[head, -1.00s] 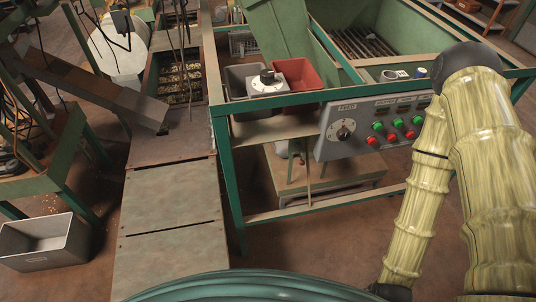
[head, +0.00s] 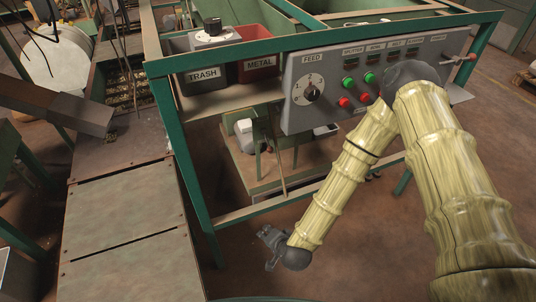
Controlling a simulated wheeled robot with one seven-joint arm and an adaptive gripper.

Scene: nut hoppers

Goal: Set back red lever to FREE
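A grey control panel (head: 330,108) is fixed to the front of the green frame. At its right end a thin lever with a red knob (head: 472,57) sticks out to the right; its shaft starts near the panel's right edge. I cannot read a FREE mark at this size. My gripper (head: 270,258) hangs low, left of and well below the panel, over the brown floor. It is far from the lever and touches nothing that I can see. Its fingers are small and dark, so their opening is unclear. My upper arm passes in front of the panel's lower right part.
The panel carries a FEED dial (head: 312,91), green buttons and red buttons. A TRASH bin (head: 203,70) and a red METAL bin (head: 264,55) stand left of it. A low shelf (head: 245,178) with a post lies below.

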